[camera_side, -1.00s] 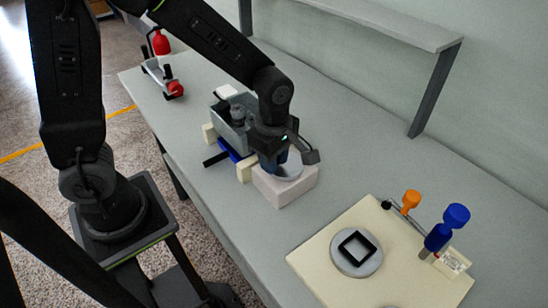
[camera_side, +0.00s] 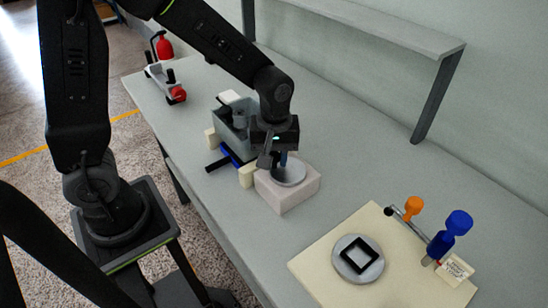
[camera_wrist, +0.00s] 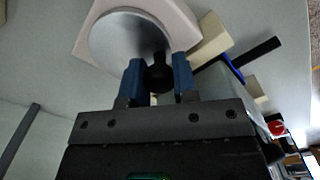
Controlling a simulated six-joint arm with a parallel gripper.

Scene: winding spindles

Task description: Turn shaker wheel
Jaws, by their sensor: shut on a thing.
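The shaker wheel is a silver disc (camera_side: 289,175) lying flat on a pale pinkish block (camera_side: 290,196). The disc also shows in the wrist view (camera_wrist: 125,38), with a black knob (camera_wrist: 158,73) at its near edge. My gripper (camera_wrist: 158,78) has blue fingers, one on each side of the knob, shut on it. In the side view my gripper (camera_side: 283,158) points down over the back part of the disc, and the knob is hidden.
A grey box (camera_side: 235,125) with cream blocks and a blue part stands close behind to the left. At the front right, a cream board (camera_side: 315,265) carries a grey disc with a black square frame (camera_side: 359,254), and an orange knob (camera_side: 413,206) and blue knob (camera_side: 459,222). Table between is clear.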

